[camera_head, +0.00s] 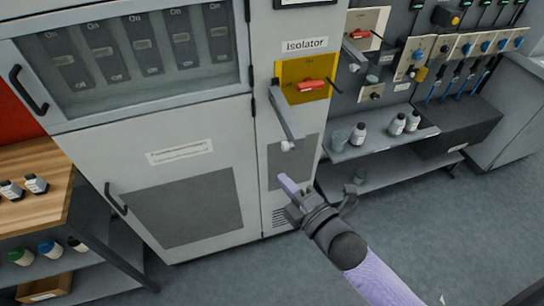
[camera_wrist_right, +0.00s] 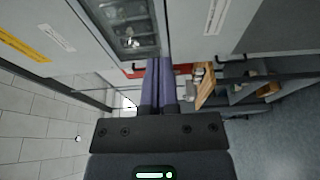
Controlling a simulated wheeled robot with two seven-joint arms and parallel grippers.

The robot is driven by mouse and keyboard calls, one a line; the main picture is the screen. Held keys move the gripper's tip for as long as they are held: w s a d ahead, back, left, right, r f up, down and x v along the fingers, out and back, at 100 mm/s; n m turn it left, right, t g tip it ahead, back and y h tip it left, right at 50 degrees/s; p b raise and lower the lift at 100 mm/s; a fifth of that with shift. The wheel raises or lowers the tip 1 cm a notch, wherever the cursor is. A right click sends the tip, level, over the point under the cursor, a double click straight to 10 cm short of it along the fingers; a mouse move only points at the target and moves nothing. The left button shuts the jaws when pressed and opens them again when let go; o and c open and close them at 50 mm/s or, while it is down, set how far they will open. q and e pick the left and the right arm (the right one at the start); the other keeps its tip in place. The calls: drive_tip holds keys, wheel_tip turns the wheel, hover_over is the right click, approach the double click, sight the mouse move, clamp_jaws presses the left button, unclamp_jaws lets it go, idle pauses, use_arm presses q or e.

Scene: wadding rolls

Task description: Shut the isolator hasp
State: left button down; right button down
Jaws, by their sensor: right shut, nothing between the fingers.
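The isolator (camera_head: 316,86) is a yellow plate with a red handle, under an "Isolator" label on the grey cabinet's narrow right-hand panel. A grey bar that looks like the hasp (camera_head: 283,113) slants down from the plate's left side, ending in a pale knob. It stands away from the red handle. My right gripper (camera_head: 284,183) is below the knob, in front of the lower panel and apart from the bar. Its purple fingers are together and empty; they also show in the right wrist view (camera_wrist_right: 158,83). I cannot make out the hasp in the wrist view.
The large cabinet door (camera_head: 150,165) with a black handle is at left, beneath a window of switches. A wooden bench (camera_head: 40,165) with bottles is at far left. Right of the cabinet are shelves (camera_head: 385,145) with bottles and a tool panel. Grey floor is clear below.

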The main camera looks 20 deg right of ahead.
drive_tip(key=w+d, duration=0.1)
drive_tip(key=w, duration=0.7)
drive_tip(key=shift+d, duration=0.15)
drive_tip(key=shift+s+d, duration=0.1)
